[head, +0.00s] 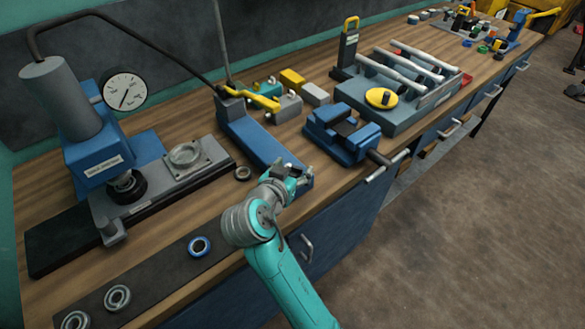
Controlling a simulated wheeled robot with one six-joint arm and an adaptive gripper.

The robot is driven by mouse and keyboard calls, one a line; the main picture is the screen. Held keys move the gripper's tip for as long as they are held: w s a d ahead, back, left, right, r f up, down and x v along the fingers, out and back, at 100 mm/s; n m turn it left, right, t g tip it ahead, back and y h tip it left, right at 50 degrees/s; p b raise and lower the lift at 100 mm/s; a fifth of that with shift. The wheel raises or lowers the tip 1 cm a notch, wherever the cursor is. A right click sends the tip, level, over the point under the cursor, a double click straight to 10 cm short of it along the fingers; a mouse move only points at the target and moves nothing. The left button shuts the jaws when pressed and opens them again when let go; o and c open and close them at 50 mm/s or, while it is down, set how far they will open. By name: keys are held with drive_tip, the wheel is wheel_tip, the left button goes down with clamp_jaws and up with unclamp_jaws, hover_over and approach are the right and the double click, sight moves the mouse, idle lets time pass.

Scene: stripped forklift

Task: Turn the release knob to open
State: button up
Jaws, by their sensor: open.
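No part is plainly marked as the release knob, and I cannot tell which one it is. A yellow disc with a dark grip (382,98) sits on the front of a grey block on the bench. A long blue pump-like body (256,142) with a yellow lever (250,97) lies left of it, a black hose running from its far end to the press. My gripper (303,174) is open at the near end of this blue body. The gripper and wrist hide part of that end, so I cannot tell whether they touch it.
A blue press (95,160) with a round gauge (125,89) stands at the left. A blue vise (340,133) is close right of my gripper. Ring bearings (117,298) lie on a dark mat at the front left.

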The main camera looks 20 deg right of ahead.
drive_tip(key=c, duration=1.1)
drive_tip(key=shift+c, duration=0.2)
drive_tip(key=n+y, duration=0.1)
drive_tip(key=n+t+y, duration=0.1)
drive_tip(key=shift+s+d+n+t+y, duration=0.2)
drive_tip(key=shift+d+n+t+y, duration=0.1)
drive_tip(key=shift+y, duration=0.1)
drive_tip(key=n+y, duration=0.1)
drive_tip(key=n+t+y, duration=0.1)
drive_tip(key=y, duration=0.1)
drive_tip(key=n+y, duration=0.1)
drive_tip(key=n, duration=0.1)
drive_tip(key=shift+d+t+y, duration=0.25)
drive_tip(key=shift+t+y, duration=0.05)
drive_tip(key=n+y, duration=0.3)
drive_tip(key=shift+d, duration=0.2)
drive_tip(key=shift+n+y, duration=1.1)
drive_tip(key=shift+y, duration=0.3)
drive_tip(key=shift+g, duration=0.4)
